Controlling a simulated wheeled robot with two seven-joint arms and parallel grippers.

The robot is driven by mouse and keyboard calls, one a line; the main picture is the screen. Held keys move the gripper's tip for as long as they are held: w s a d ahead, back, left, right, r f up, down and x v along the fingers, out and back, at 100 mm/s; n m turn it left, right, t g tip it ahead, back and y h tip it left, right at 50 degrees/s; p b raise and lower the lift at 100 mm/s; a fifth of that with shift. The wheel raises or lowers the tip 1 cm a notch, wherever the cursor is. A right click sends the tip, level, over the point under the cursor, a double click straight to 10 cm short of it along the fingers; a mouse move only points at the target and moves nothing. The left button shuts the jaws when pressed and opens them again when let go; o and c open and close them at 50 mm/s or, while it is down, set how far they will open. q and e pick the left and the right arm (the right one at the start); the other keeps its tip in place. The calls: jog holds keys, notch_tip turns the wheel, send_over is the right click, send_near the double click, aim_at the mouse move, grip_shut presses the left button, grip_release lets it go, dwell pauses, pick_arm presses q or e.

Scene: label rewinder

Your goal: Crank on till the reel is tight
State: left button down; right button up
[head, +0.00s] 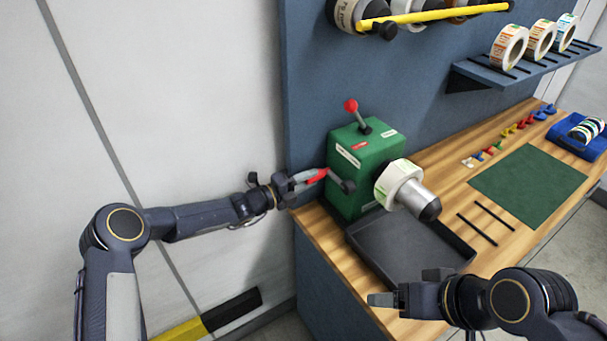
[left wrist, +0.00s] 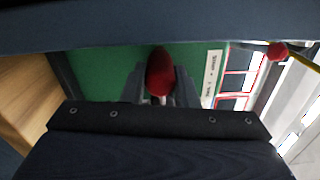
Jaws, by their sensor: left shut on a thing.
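The green rewinder box (head: 352,160) stands on the wooden bench, with a red-knobbed lever (head: 351,106) upright on its top. A white label reel (head: 397,184) sits on the grey spindle on its right side. The red crank handle (head: 318,175) sticks out at the box's left face. My left gripper (head: 304,180) is shut on it. In the left wrist view the red grip (left wrist: 159,72) lies between my fingers, in front of the green box face. My right gripper (head: 405,292) is empty over the bench's front edge; its fingers stand apart. How tight the reel is cannot be seen.
A dark tray (head: 440,238) lies below the spindle. A green mat (head: 528,186), two black rods (head: 484,226), several small coloured pieces (head: 505,132) and a blue holder with rolls (head: 584,131) are to the right. A shelf (head: 530,69) with label rolls is on the blue wall panel.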

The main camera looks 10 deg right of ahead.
pick_arm(q)
jog(key=shift+f+n, duration=0.75)
jog(key=shift+n, duration=0.05)
jog(key=c, duration=1.1)
grip_release()
jog(key=shift+a, duration=0.1)
jog(key=shift+b+v, duration=0.9)
jog(key=shift+v, duration=2.95)
jog(key=shift+s, duration=0.1)
